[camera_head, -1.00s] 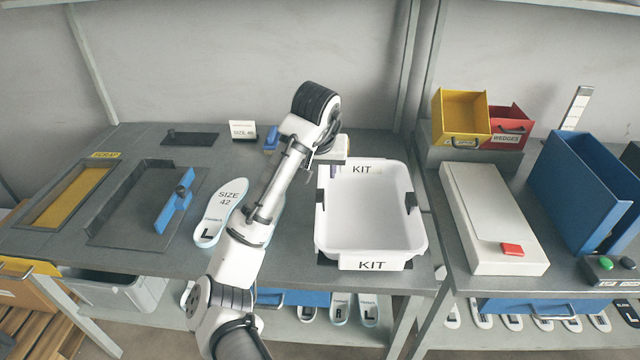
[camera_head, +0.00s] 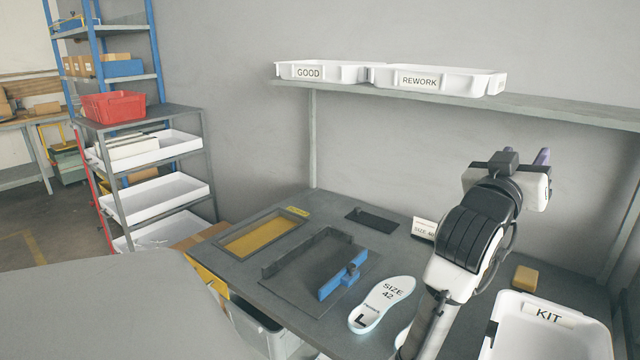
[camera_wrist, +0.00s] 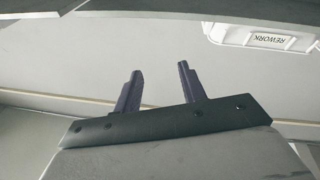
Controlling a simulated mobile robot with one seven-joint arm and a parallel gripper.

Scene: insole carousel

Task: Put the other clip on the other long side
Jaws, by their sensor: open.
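My gripper (camera_head: 526,157) is raised above the back right of the bench in the head view. In the wrist view my gripper (camera_wrist: 160,72) has its two dark fingers apart, with nothing between them. The white KIT tray (camera_head: 545,345) is cut off at the bottom right of the head view. A small dark piece, perhaps a clip, shows at the tray's left long side (camera_head: 491,333). I see no loose clip that I can identify.
A yellow block (camera_head: 525,278) sits behind the tray. GOOD (camera_head: 308,72) and REWORK (camera_head: 420,81) trays stand on the shelf above.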

